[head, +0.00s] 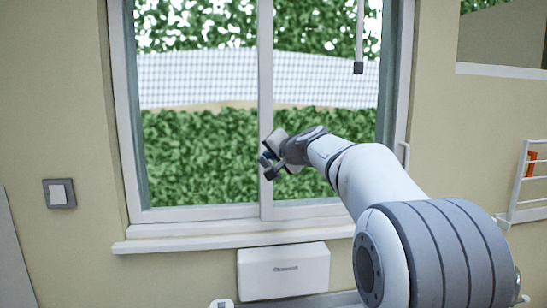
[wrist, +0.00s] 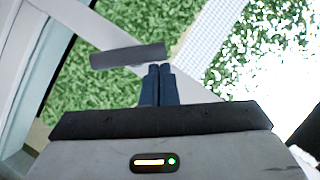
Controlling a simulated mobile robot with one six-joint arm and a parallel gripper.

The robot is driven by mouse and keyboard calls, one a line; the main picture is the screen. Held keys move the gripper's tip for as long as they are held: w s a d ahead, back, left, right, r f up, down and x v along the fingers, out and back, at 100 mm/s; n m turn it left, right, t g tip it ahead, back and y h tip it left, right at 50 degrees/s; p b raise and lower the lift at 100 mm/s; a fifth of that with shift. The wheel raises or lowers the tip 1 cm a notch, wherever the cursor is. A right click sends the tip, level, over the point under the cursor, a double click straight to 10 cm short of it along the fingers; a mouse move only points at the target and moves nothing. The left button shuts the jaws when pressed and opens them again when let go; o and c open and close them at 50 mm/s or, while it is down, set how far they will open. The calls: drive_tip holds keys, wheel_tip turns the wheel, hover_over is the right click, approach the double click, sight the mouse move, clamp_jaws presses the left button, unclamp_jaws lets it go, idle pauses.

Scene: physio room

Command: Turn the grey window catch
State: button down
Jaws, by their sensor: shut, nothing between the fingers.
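The grey window catch (wrist: 127,56) is a flat dark grey bar in the wrist view. It lies across the white window post, slightly tilted, with its right end past the post's edge. My gripper (wrist: 160,69) has its two dark blue fingers together with nothing between them. The fingertips show just below the catch's right end; whether they touch it I cannot tell. In the head view my gripper (head: 264,161) is in front of the middle window post. The catch cannot be told apart from the gripper there.
The window's middle post (head: 265,70) stands between two panes with hedge and a fence outside. A sill (head: 190,241) runs below, above a white dispenser box (head: 284,271). A grey-framed switch (head: 59,193) is left; a rack (head: 530,180) is right. A dark-tipped rod (head: 359,45) hangs upper right.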

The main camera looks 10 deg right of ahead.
sight(258, 158)
drive_tip(key=shift+a+f+n+h+b, duration=0.25)
drive_tip(key=shift+a+n+h, duration=0.1)
drive_tip(key=shift+a+n, duration=0.3)
drive_tip(key=shift+a+f+n+h+b, duration=0.2)
drive_tip(key=shift+a+n+h, duration=0.2)
drive_tip(key=shift+a, duration=0.45)
drive_tip(key=s+r, duration=0.8)
drive_tip(key=shift+s+d, duration=0.15)
idle(0.4)
